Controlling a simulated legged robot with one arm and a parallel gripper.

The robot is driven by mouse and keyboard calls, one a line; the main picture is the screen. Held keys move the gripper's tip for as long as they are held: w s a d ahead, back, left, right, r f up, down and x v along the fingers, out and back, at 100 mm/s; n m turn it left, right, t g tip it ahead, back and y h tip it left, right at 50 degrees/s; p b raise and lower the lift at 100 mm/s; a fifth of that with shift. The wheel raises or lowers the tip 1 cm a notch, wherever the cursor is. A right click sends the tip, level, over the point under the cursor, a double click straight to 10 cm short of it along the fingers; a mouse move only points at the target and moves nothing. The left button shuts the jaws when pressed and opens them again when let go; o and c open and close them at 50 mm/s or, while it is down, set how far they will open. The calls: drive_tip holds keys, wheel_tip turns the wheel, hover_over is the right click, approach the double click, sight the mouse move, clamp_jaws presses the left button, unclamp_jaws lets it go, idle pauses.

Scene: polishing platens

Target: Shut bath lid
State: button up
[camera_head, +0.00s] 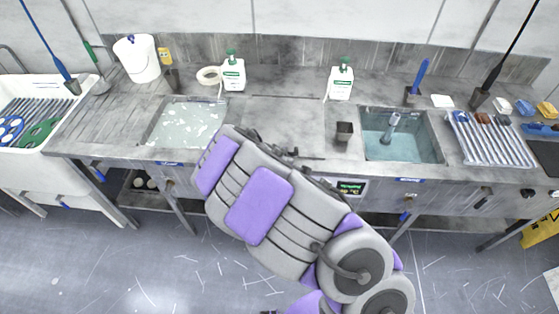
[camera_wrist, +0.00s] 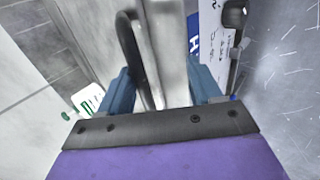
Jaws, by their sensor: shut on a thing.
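In the wrist view my gripper (camera_wrist: 163,78) has its two blue fingers on either side of a dark curved bar (camera_wrist: 128,45), which looks like a handle, and a grey metal piece beside it. It is shut on the handle; the contact itself is partly hidden. In the head view my arm covers the bench front, so my gripper cannot be made out clearly there. The left bath (camera_head: 187,124) is open at the top, with pale patches on its liquid. The right bath (camera_head: 402,146) is also open, with clear bluish water. I cannot pick out the lid's outline.
Two white pump bottles (camera_head: 340,82), a tape roll (camera_head: 209,75) and a white bucket (camera_head: 137,58) stand along the bench back. A small dark cup (camera_head: 344,132) stands left of the right bath. A ribbed rack (camera_head: 490,140) lies at right. The floor in front is clear.

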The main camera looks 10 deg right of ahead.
drive_tip(key=shift+s, duration=0.15)
drive_tip(key=b+v, duration=0.1)
drive_tip(key=v, duration=1.6)
drive_tip(key=shift+b, duration=0.35)
drive_tip(key=shift+r, duration=0.1)
